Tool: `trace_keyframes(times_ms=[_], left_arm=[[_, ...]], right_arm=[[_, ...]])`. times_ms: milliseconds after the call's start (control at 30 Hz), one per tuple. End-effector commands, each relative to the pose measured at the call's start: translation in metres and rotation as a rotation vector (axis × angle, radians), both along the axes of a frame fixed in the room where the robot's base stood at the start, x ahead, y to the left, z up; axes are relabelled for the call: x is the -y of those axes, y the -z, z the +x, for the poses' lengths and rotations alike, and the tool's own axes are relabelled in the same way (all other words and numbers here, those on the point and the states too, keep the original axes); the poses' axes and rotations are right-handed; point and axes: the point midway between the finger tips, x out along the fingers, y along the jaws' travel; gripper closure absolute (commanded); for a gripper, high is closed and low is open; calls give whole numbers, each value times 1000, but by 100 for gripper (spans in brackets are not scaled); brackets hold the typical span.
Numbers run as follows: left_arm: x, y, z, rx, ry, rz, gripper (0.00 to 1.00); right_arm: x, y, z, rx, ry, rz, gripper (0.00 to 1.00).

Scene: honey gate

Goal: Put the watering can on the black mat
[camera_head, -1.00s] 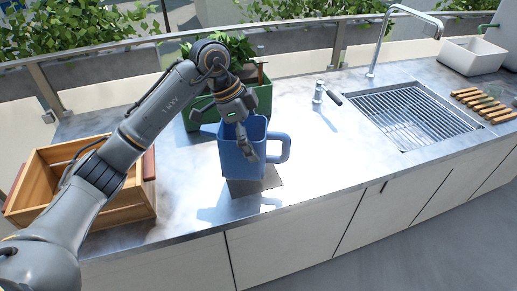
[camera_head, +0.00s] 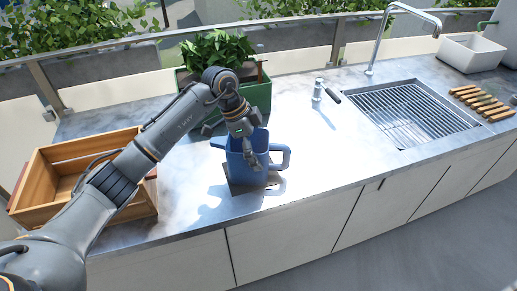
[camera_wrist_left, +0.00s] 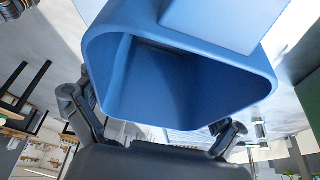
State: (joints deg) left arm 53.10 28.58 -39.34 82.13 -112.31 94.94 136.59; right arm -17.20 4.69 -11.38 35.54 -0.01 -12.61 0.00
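The blue watering can (camera_head: 240,171) stands upright at the black mat (camera_head: 236,189) on the counter, its spout to the left and its handle to the right. Its base looks to be down on the mat; the exact contact is hard to see. My left gripper (camera_head: 254,160) is at the can's upper part, with one finger in front of its wall. In the left wrist view the can's open top (camera_wrist_left: 180,85) fills the upper middle, with fingers at both sides against the can. The fingertips are partly hidden. My right gripper is out of view.
A wooden crate (camera_head: 105,207) stands at the left. A green planter (camera_head: 258,96) with a leafy plant is behind the can. A tap (camera_head: 372,62), a sink with a rack (camera_head: 405,115) and wooden slats (camera_head: 482,103) lie to the right.

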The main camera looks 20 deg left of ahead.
Motion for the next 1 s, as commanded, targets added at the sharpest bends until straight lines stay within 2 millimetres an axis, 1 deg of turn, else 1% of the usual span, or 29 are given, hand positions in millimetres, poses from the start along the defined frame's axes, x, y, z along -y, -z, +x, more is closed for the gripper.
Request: trace_keyframes(times_ms=[367,467,567,667,800,1000], left_arm=[[0,0,0,-1,-1,1,0],[-1,-5,0,1,-1,0,0],[-7,-16,0,3,-2,2,0],[-14,-35,-2,4,-2,2,0],[-26,-64,-4,5,-2,1,0],[-39,-97,-7,2,-1,1,0]], right_arm=[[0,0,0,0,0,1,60],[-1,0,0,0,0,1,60],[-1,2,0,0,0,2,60],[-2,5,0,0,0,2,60],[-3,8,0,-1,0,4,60],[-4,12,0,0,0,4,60]])
